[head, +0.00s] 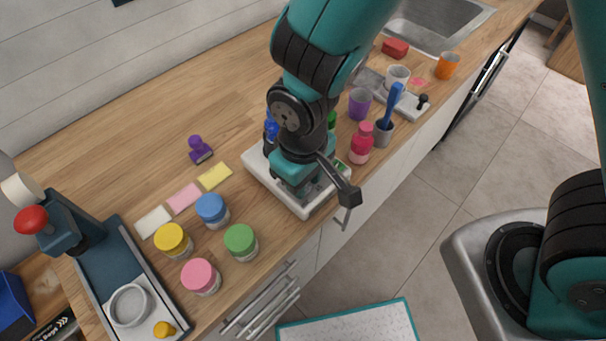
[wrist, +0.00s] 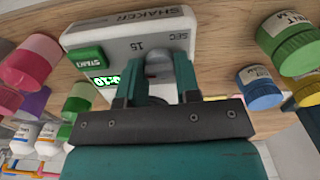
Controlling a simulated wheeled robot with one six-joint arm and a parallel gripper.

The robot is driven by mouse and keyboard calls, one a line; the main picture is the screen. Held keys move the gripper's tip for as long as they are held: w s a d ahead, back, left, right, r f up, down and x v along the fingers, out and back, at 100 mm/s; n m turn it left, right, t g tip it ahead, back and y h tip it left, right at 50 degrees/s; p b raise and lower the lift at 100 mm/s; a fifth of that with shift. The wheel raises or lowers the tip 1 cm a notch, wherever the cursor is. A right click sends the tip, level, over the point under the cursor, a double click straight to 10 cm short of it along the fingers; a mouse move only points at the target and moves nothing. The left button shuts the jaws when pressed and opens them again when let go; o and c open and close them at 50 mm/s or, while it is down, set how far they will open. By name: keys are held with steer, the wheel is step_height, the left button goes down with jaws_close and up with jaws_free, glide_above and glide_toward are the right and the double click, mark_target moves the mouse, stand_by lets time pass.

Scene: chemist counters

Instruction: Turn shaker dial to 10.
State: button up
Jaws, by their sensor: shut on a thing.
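The shaker is a white box (head: 262,176) on the wooden counter, mostly hidden under my arm in the head view. A small display (wrist: 106,80) shows green digits that look like 0:10, partly covered by a finger. The grey round dial (wrist: 158,64) sits between the fingers of my gripper (wrist: 159,82), which is shut on it. The dial's pointer is hidden, so its exact setting cannot be read.
Jars with blue (head: 211,208), green (head: 240,240), yellow (head: 173,240) and pink (head: 200,276) lids stand left of the shaker. A pink bottle (head: 361,143) and a purple cup (head: 359,103) stand close on its right. The counter behind is mostly clear.

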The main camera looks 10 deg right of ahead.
steer(key=shift+m, duration=0.3)
stand_by(0.4)
steer(key=o, duration=0.9)
steer(key=shift+r, duration=0.1)
step_height(320, 180, up, 17)
steer(key=shift+r, duration=0.15)
